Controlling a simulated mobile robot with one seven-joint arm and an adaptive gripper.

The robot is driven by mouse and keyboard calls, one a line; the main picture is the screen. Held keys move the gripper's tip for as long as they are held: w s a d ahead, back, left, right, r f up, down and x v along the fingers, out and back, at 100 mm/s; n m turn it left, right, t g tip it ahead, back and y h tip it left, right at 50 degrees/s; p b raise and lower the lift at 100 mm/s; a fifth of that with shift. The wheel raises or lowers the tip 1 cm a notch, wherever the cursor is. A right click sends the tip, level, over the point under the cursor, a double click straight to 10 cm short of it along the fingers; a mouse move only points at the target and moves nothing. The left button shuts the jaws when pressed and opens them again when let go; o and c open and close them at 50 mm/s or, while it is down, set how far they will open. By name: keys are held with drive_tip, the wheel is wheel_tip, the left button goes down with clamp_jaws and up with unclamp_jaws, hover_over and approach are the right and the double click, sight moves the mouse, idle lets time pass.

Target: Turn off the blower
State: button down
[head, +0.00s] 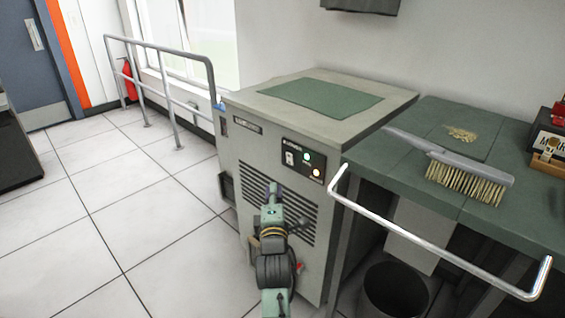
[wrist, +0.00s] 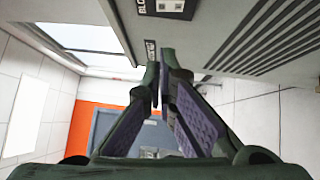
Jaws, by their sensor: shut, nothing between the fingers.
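The blower is a grey cabinet (head: 235,165) with a green-topped lid, standing against the wall in the head view. The switch's position is too small to tell. My arm reaches up in front of the louvers, below the panel. In the wrist view my gripper (wrist: 160,80) is shut and empty beside the cabinet front; part of the panel (wrist: 165,7) shows at the top edge.
A green workbench (head: 400,150) with a metal rail (head: 440,260) and a brush (head: 455,170) adjoins the blower on the right. A dark bin (head: 395,290) stands beneath. A handrail (head: 160,50) runs at the left. The tiled floor (head: 110,220) there is clear.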

drive_tip(key=p, duration=0.2)
approach(290, 159)
drive_tip(key=w+a+r, duration=0.2)
drive_tip(key=w+a, duration=0.2)
drive_tip(key=a, duration=0.2)
drive_tip(key=shift+w+d+p, duration=0.5)
drive_tip(key=shift+w+d, duration=0.75)
drive_tip(key=shift+d, duration=0.3)
drive_tip(key=shift+w+d+r+m+g+p, duration=0.15)
drive_tip(key=shift+w+d+m+g+p, duration=0.15)
drive_tip(key=shift+p, duration=0.3)
drive_tip(key=shift+a, duration=0.1)
